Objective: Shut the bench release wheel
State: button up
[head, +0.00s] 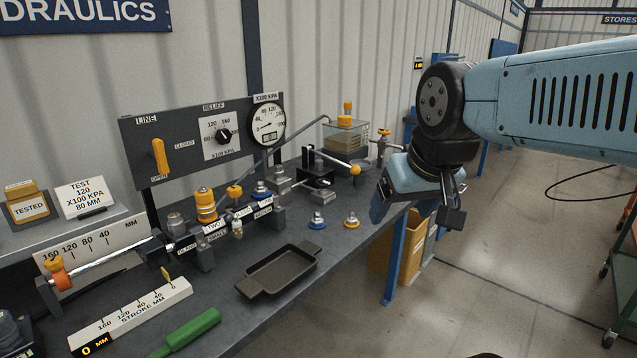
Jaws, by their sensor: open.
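No part in the head view carries a readable "release" label, so I cannot say for certain which is the bench release wheel. A small fitting with an orange-yellow top (383,132) stands at the bench's far right end and may be the wheel; its setting cannot be told. The hand pump (318,178) with a yellow-ended lever (354,170) sits left of it. My gripper (420,215) is open and empty, pointing down beyond the bench's right edge. It is nearer the camera than that fitting and touches nothing visible.
The dark panel (190,148) has a yellow line lever, a relief knob and a gauge. A black tray (280,270), a green-handled tool (190,332) and loose couplers (317,220) lie on the bench (225,318).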

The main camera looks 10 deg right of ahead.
aim_at(321, 183)
jog(key=z, duration=0.1)
jog(key=i, duration=1.15)
jog(key=u, duration=0.1)
